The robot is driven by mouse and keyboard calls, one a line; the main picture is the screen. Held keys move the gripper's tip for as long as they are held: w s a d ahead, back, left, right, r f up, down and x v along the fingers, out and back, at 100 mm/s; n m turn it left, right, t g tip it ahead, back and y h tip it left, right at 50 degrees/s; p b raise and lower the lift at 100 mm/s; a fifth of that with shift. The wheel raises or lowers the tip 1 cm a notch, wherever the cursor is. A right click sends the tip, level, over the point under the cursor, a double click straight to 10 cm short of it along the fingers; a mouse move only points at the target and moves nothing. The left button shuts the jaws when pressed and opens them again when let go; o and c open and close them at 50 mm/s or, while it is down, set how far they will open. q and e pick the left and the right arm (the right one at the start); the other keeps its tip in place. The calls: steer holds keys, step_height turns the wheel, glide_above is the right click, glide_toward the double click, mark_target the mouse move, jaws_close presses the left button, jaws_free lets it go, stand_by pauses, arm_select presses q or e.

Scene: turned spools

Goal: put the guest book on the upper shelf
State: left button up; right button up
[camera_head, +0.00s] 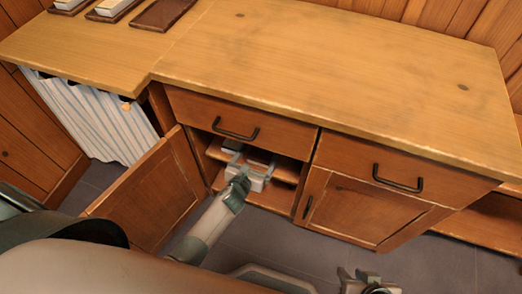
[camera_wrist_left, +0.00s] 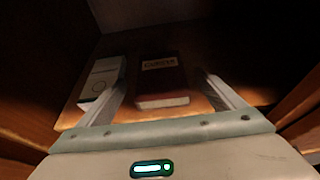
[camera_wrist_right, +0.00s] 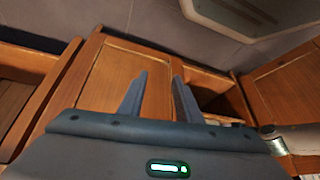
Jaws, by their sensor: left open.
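The guest book (camera_wrist_left: 160,78), dark red with a pale title label, lies flat on a wooden shelf board (camera_wrist_left: 195,104) inside the open cabinet, as the left wrist view shows. My left gripper (camera_head: 250,156) reaches into the cabinet at the height of the upper shelf (camera_head: 288,172). Its fingers are apart, one on each side of the book's near part, with gaps visible. In the head view the gripper largely hides the book. My right gripper (camera_head: 358,275) is open and empty, low in front of the cabinet; its spread fingers also show in the right wrist view (camera_wrist_right: 156,82).
A white box-like item (camera_wrist_left: 104,78) lies left of the book on the board. The open cabinet door (camera_head: 150,190) stands left of my left arm. The drawer (camera_head: 238,120) and countertop (camera_head: 320,60) are above the opening. The right cabinet door (camera_head: 365,205) is shut.

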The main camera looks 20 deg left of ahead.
arm_select(q)
steer(key=p+v, duration=0.1)
steer(key=v, duration=0.5)
steer(key=shift+s, duration=0.25)
arm_select(e)
steer(key=shift+s+d+g+h, duration=0.3)
steer(key=shift+s+d+g, duration=0.25)
steer(key=shift+d, duration=0.25)
arm_select(q)
steer(key=shift+r, duration=0.2)
